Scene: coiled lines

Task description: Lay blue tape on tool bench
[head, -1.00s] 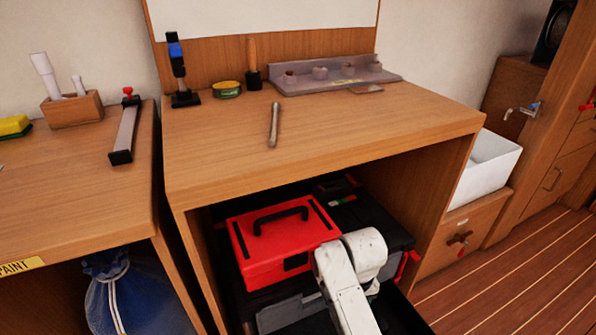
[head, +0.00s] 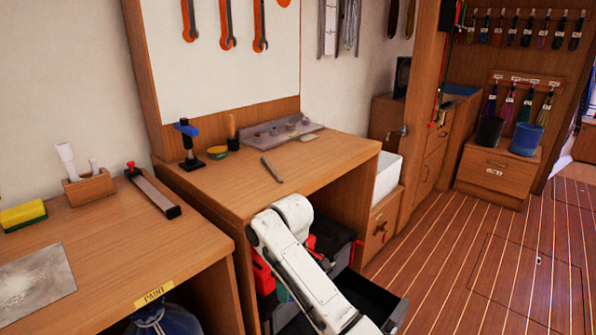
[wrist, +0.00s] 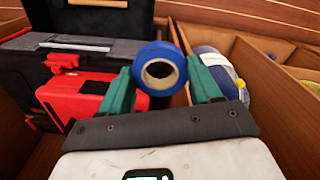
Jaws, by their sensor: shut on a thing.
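The blue tape (wrist: 160,55) is a roll with a pale core, seen in the wrist view. My gripper (wrist: 160,82) has green fingers, one on each side of the roll, and is shut on it. The tool bench (head: 318,168) stands in the middle of the head view, with a wooden top and an open space below. My white arm reaches in front of that space in the head view. The gripper and tape cannot be made out clearly there.
On the bench top are a metal bar (head: 272,169), a clamp-like tool (head: 188,148), a green tin (head: 217,152) and a grey rack (head: 268,136). Its front right is bare. A red toolbox (wrist: 75,100) lies near the gripper. The paint bench (head: 125,240) stands left.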

